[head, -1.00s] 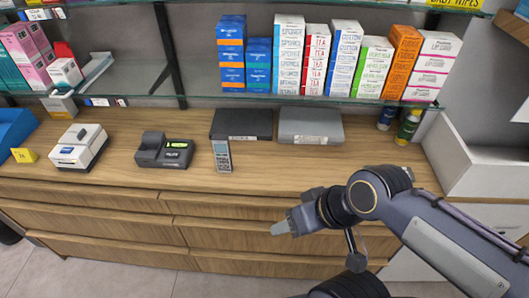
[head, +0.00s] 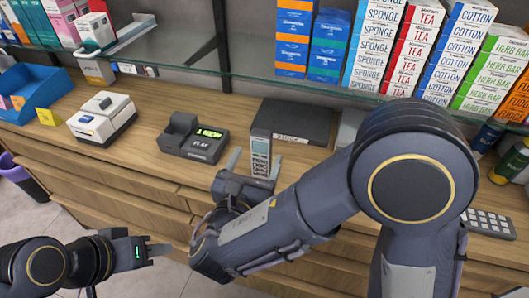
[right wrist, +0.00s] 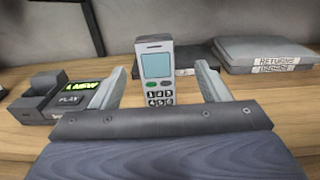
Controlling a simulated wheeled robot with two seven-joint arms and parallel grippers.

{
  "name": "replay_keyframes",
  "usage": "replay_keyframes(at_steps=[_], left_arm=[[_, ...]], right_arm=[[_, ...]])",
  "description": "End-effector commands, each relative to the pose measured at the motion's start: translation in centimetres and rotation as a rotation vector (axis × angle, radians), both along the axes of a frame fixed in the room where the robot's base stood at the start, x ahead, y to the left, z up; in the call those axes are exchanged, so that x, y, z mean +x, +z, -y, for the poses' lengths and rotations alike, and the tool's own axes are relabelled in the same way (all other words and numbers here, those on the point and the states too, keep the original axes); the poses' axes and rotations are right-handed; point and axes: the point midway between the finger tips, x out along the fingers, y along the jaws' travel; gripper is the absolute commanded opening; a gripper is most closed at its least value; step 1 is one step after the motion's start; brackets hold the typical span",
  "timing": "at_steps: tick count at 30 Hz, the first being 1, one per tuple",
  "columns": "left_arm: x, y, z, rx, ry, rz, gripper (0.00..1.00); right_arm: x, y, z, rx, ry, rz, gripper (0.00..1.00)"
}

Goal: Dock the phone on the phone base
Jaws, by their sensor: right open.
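The grey phone (head: 260,155) stands upright on the wooden counter, with its screen and keypad facing me. In the right wrist view the phone (right wrist: 156,75) stands between the two fingers. The black phone base (head: 196,138), with a lit green display, sits to the left of the phone; it also shows at the left of the right wrist view (right wrist: 50,98). My right gripper (head: 252,164) is open, its fingers on either side of the phone and apart from it. My left gripper (head: 158,250) is low at the front left, away from the counter things; its fingers look apart and empty.
A white card machine (head: 103,117) and a blue tray (head: 35,92) stand to the left. A dark flat box (head: 290,120) lies behind the phone. A glass shelf (head: 270,75) with several product boxes hangs above. A keypad (head: 488,222) shows at the right.

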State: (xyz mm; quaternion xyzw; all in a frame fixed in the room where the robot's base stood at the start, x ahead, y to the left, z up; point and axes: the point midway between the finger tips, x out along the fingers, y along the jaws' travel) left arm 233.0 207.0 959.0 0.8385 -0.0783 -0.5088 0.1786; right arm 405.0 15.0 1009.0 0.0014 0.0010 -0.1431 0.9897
Motion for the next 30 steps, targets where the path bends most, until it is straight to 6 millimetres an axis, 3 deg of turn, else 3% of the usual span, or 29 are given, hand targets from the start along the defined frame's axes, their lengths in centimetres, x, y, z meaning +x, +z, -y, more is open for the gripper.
replay_keyframes(at_steps=[15,25,30], left_arm=[[0.0,1.6,0.0,0.0,0.0,0.0,0.36],[0.0,1.6,0.0,0.0,0.0,0.0,0.36],[0.0,1.6,0.0,0.0,0.0,0.0,0.36]], right_arm=[[6.5,0.1,1.4,-0.004,0.002,0.004,0.69],[7.3,0.0,1.6,-0.004,0.005,0.004,0.69],[7.3,0.0,1.6,-0.004,0.005,0.004,0.49]])
